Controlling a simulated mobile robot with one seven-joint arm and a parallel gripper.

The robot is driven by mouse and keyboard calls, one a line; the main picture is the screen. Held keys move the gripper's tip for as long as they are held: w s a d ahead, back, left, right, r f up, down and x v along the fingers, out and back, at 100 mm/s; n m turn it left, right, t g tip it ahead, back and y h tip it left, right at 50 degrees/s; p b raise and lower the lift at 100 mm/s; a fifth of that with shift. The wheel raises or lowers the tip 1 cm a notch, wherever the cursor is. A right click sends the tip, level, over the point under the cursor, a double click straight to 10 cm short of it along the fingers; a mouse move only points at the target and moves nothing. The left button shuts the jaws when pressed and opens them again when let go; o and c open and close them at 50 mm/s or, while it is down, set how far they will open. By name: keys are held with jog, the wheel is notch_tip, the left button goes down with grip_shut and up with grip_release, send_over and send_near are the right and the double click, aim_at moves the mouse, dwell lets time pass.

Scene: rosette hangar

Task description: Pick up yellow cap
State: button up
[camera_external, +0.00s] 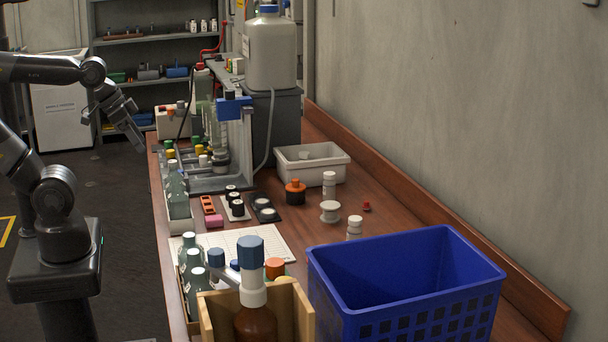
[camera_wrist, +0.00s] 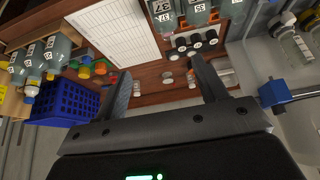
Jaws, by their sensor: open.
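My gripper (camera_external: 137,138) is open and empty, hanging left of the bench edge, apart from the caps. Its two spread fingers also show in the wrist view (camera_wrist: 164,86), with nothing between them.
A blue crate (camera_external: 408,290) and a wooden box (camera_external: 292,316) with a brown bottle stand at the front of the bench. Grey-green bottles (camera_external: 178,189) line its left edge. A white tray (camera_external: 318,169) and large white jug (camera_external: 270,55) stand further back.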

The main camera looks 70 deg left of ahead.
jog(key=w+d+n+g+h, duration=0.1)
jog(key=w+d+g, duration=0.1)
jog(key=w+d, duration=0.75)
jog(key=w+d+n+g, duration=0.2)
jog(key=w+d, duration=0.5)
jog(key=w, duration=0.5)
jog(key=shift+n+g+y, duration=0.5)
jog(key=shift+n+g, duration=0.3)
jog(key=w+d+f, duration=0.2)
jog(key=d+f, duration=0.4)
jog(key=d, duration=0.1)
jog(key=w+d+f, duration=0.2)
jog(key=d+f, duration=0.4)
jog(key=d, duration=0.1)
jog(key=w+d+f, duration=0.3)
jog(key=d+f, duration=0.3)
jog(key=d, duration=0.1)
jog(key=shift+f, duration=0.2)
jog(key=shift+d+f, duration=0.1)
jog(key=shift+f, duration=2.8)
jog(key=shift+c, duration=0.6)
